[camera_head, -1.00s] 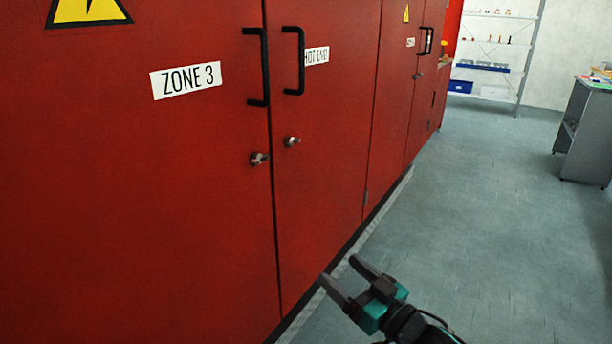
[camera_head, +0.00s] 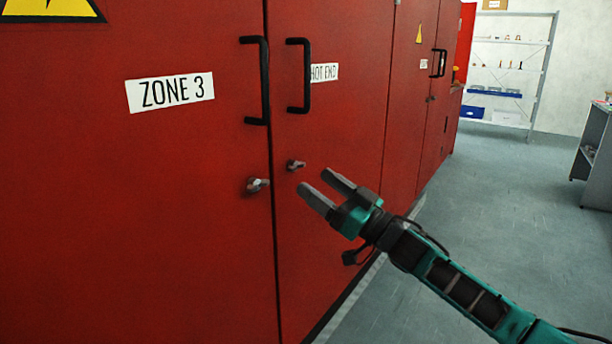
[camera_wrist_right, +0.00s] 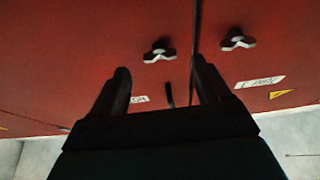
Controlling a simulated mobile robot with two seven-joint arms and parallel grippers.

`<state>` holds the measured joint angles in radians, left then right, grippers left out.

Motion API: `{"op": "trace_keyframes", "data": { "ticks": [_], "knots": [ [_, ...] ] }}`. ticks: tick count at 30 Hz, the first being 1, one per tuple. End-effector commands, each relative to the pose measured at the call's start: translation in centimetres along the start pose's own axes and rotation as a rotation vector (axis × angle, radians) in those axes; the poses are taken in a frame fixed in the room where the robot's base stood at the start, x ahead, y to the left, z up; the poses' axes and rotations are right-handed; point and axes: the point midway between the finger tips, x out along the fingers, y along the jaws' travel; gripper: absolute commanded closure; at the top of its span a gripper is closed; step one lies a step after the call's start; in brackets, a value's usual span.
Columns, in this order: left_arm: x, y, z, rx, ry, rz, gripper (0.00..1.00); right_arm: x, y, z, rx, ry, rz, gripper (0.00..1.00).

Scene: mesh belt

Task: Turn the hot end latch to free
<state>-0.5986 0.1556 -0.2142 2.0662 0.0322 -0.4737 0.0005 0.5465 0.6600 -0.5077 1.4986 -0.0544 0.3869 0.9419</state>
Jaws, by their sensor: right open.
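The hot end latch (camera_head: 296,165) is a small grey metal knob on the red door labelled HOT END (camera_head: 324,72), below that door's black handle. It also shows in the right wrist view (camera_wrist_right: 160,52), its wings lying roughly sideways. A similar latch (camera_head: 258,184) sits on the ZONE 3 door, just across the seam. My right gripper (camera_head: 314,180) is open and empty, a little right of and below the hot end latch in the head view, its fingers pointing toward the door. In the wrist view the latch lies just beyond and between the fingertips, apart from them. My left gripper is not in view.
Two black bar handles, left (camera_head: 256,80) and right (camera_head: 299,76), stand out from the doors above the latches. The cabinet wall runs back to a shelf rack (camera_head: 508,72). A grey bench (camera_head: 597,160) stands at the right edge. The floor between is clear.

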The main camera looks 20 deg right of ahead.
Motion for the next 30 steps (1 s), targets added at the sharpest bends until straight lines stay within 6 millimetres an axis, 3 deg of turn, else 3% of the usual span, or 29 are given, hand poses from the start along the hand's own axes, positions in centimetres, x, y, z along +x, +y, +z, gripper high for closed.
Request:
{"op": "trace_keyframes", "data": {
  "ticks": [3, 9, 20, 30],
  "knots": [
    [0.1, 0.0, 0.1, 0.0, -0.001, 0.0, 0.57, 2.0, 0.0, -0.1, -0.001, 0.002, 0.0, 0.23],
    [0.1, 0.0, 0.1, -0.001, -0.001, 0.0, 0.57, 3.9, 0.0, 0.0, -0.001, 0.0, 0.001, 0.23],
    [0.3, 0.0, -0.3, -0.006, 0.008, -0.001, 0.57, 4.3, 0.0, 0.1, 0.0, -0.002, 0.001, 0.23],
    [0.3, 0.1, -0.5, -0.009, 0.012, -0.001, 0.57, 4.3, 0.0, 0.1, -0.001, -0.001, 0.001, 0.56]
  ]
}}
